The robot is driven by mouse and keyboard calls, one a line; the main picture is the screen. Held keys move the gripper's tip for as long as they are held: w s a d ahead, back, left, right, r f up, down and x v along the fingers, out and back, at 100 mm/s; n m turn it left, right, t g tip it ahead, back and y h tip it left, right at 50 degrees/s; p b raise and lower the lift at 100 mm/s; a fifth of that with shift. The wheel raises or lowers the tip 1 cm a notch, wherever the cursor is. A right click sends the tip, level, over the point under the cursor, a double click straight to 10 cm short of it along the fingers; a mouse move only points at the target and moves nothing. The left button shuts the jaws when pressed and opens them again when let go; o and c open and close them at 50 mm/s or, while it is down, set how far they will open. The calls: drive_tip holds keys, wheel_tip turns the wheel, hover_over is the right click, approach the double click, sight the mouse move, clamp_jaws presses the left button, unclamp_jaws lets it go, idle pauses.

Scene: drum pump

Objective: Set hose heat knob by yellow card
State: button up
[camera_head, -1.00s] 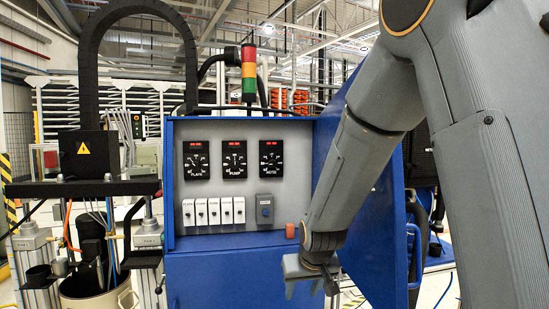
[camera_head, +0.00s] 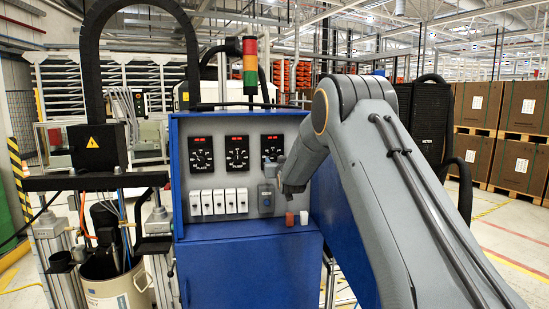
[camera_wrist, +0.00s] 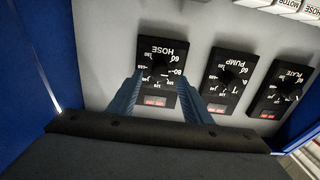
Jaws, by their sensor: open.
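The HOSE dial is a black plate with a round knob (camera_wrist: 159,69) and a scale, upside down in the wrist view. In the head view the HOSE plate (camera_head: 271,147) is the rightmost of three on the grey panel, partly beside my arm. My gripper (camera_wrist: 163,76) is open, its two blue fingers pointing at the HOSE dial, one towards each side of the knob. I cannot tell whether they touch the plate or how deep they reach. The knob's exact pointer setting is too small to read. I cannot make out a yellow card.
The PUMP dial (camera_wrist: 228,78) and PLATE dial (camera_wrist: 286,90) sit beside the HOSE dial. Several white switches (camera_head: 218,201) and a grey-blue switch (camera_head: 266,197) are below. The open blue door (camera_head: 345,235) is at right.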

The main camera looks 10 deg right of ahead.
sight(274, 158)
drive_tip(key=shift+w+p, duration=0.75)
drive_tip(key=shift+w, duration=1.4)
drive_tip(key=c, duration=1.1)
drive_tip(key=shift+o, duration=0.2)
